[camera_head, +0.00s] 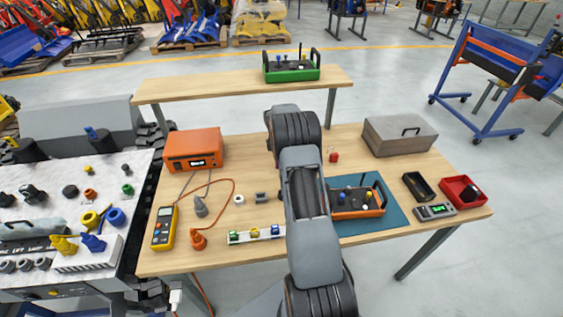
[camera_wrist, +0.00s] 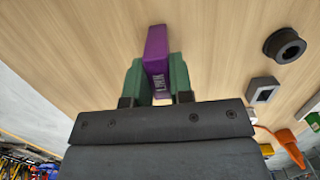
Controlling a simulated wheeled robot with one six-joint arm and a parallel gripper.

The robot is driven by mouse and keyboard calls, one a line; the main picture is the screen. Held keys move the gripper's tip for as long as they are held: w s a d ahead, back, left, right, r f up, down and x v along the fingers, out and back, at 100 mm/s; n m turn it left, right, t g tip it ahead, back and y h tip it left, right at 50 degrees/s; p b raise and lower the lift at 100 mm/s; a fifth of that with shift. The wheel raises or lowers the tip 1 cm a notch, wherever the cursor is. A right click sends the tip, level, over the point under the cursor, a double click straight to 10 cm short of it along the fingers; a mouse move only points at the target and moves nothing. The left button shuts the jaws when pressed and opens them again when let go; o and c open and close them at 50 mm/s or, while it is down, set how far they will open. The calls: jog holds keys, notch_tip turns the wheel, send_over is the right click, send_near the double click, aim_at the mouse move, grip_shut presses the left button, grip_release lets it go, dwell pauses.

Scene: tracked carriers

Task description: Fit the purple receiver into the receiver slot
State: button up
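The purple receiver (camera_wrist: 155,42) is held between the two green fingers of my gripper (camera_wrist: 157,66) in the wrist view, with white lettering on its near end. The wood tabletop lies beyond it. In the head view, my arm hides the gripper and the receiver. An orange control box (camera_head: 358,214) with knobs and levers sits on the blue mat (camera_head: 396,215), right of my arm and partly behind it. I cannot make out the receiver slot.
A black ring (camera_wrist: 285,46) and a grey square block (camera_wrist: 262,90) lie on the table. A rack with coloured plugs (camera_head: 253,236), a yellow meter (camera_head: 163,228) and an orange instrument (camera_head: 195,150) stand left. A grey case (camera_head: 400,137), black bin (camera_head: 418,187) and red bin (camera_head: 452,191) stand right.

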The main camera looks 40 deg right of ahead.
grip_shut()
jog(key=shift+r, duration=0.1)
